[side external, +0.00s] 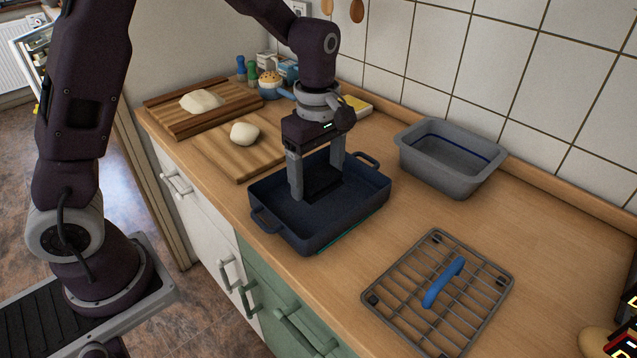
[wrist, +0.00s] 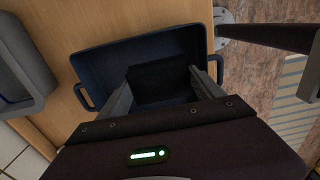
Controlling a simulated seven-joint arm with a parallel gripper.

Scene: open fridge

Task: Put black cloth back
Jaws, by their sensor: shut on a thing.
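My gripper (side external: 317,180) reaches down inside a dark blue roasting pan (side external: 268,227) on the counter. Its fingers stand wide apart and are shut on the black cloth (side external: 323,182), a dark squarish piece between them. The wrist view shows the black cloth (wrist: 158,80) between the fingers of my gripper (wrist: 162,88), with the blue pan (wrist: 100,62) around it. I cannot tell whether the cloth touches the pan floor.
A grey tub (side external: 450,170) stands right of the pan. A wire rack (side external: 395,290) with a blue handle (side external: 444,282) lies in front. Two wooden boards with dough (side external: 244,133) and several jars are at the left. A thin green edge (side external: 345,238) shows under the pan.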

